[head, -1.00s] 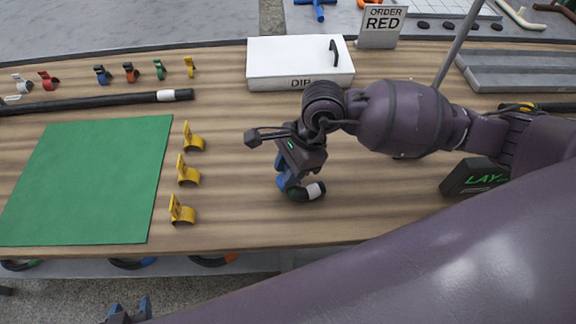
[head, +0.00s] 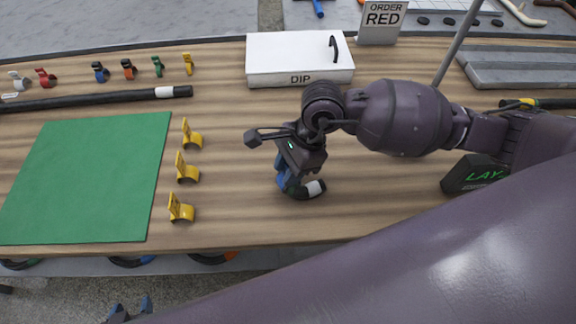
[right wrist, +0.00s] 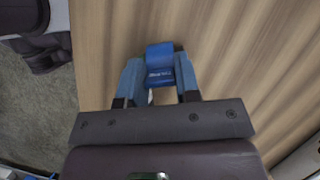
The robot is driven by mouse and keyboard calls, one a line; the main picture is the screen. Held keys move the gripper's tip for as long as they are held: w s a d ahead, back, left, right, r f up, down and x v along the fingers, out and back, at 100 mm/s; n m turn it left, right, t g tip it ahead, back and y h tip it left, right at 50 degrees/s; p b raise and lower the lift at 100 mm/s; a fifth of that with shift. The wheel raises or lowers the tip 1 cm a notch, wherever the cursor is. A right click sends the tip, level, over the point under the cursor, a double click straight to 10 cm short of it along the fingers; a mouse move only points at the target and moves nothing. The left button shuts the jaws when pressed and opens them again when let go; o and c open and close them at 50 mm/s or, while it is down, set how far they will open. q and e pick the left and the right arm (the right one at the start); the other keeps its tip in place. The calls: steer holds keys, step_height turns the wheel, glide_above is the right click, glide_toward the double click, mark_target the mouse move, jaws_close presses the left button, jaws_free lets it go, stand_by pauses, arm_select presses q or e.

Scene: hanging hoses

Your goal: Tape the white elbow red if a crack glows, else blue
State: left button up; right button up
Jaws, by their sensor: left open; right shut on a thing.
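A black elbow with a white band (head: 315,188) lies on the table right below my right gripper (head: 284,184). I see no glow on its visible part; the gripper hides the rest. In the right wrist view, my right gripper (right wrist: 160,78) is shut on a small blue tape piece (right wrist: 160,58) with tiny lettering. Whether this piece touches the elbow, I cannot tell. Red (head: 45,77) and blue (head: 100,71) tape pieces stand at the back left of the table. My left gripper (head: 130,309) is open at the bottom edge, below the table front, mostly out of frame.
A green mat (head: 85,180) lies at left, with yellow clips (head: 187,170) along its right side. A black hose (head: 90,101) lies behind it. A white DIP box (head: 299,60), an ORDER RED sign (head: 383,22) and a LAY box (head: 474,174) stand around. Bare wood lies between clips and elbow.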

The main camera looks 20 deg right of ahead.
arm_select(q)
steer(key=shift+s+f, duration=0.15)
steer(key=shift+f, duration=0.2)
arm_select(e)
steer(key=shift+f, duration=0.5)
